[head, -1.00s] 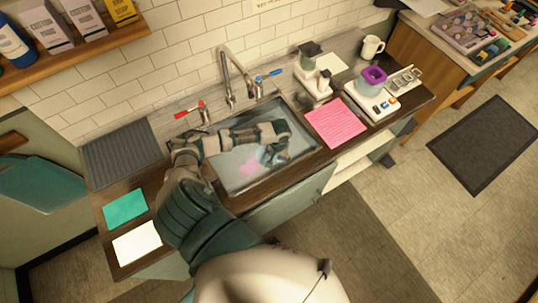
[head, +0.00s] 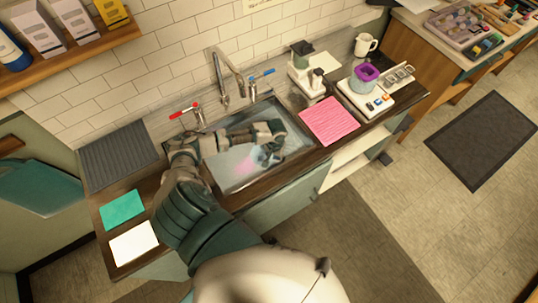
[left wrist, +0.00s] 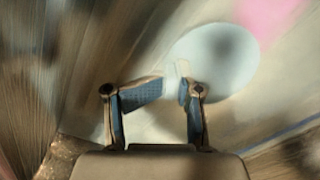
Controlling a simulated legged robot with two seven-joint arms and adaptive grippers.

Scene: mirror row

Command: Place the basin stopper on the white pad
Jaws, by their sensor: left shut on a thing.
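My left gripper (head: 268,157) reaches down into the sink basin (head: 228,187). In the left wrist view its two fingers (left wrist: 172,92) are closed on a small pale upright part of the basin stopper, whose round pale disc (left wrist: 222,58) lies just beyond the fingertips. In the head view the stopper is mostly hidden by the gripper and hard to make out. The white pad (head: 134,243) lies bare at the counter's front left corner, well left of the gripper. My right gripper is not in view.
A green pad (head: 122,210) lies just behind the white pad, and a grey ribbed mat (head: 118,155) behind that. A tap (head: 222,75) with red and blue levers stands behind the basin. A pink cloth (head: 330,121) and a white device (head: 378,98) are to the right.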

